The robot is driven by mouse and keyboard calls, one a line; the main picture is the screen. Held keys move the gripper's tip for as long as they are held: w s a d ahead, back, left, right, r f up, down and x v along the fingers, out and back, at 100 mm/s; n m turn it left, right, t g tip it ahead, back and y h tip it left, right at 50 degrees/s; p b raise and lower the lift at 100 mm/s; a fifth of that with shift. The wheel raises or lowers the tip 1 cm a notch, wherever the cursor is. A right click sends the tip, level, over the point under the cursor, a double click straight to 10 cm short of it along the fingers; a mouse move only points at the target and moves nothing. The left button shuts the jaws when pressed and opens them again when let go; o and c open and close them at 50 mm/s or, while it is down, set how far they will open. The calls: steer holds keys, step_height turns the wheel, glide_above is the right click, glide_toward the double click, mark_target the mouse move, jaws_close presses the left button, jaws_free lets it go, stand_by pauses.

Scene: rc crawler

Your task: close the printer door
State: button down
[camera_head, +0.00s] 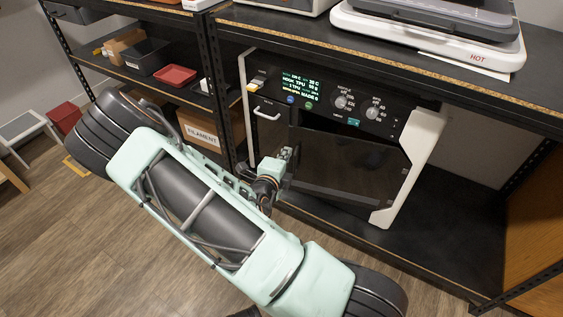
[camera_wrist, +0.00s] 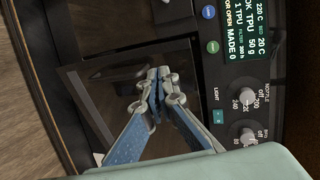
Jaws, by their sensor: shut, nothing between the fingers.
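The printer (camera_head: 425,128) stands on the lower shelf in the head view, with a pale frame and a dark control panel along its top. Its dark, see-through door (camera_head: 345,160) is on the front below the panel; I cannot tell how far ajar it is. A pale handle (camera_head: 267,114) shows on the front's left part. My gripper (camera_head: 286,154) is at the left part of the front, low beside the dark door. In the wrist view my gripper (camera_wrist: 158,75) is shut and empty, its fingertips in front of the dark door (camera_wrist: 100,75); contact is unclear.
The shelf edge (camera_head: 390,258) runs below the printer, and a post (camera_head: 216,100) stands to its left. A board (camera_head: 440,65) with a pale machine (camera_head: 430,35) is above. A filament box (camera_head: 195,128) and a red tray (camera_head: 176,76) sit on the left shelves.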

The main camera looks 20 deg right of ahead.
mark_target(295, 137)
steer(key=x, duration=0.4)
steer(key=b+x, duration=0.1)
steer(key=x, duration=0.1)
steer(key=shift+w+r, duration=0.1)
steer(key=shift+r, duration=0.2)
steer(key=shift+w+d, duration=0.4)
steer(key=shift+w, duration=0.05)
steer(key=shift+r, duration=0.1)
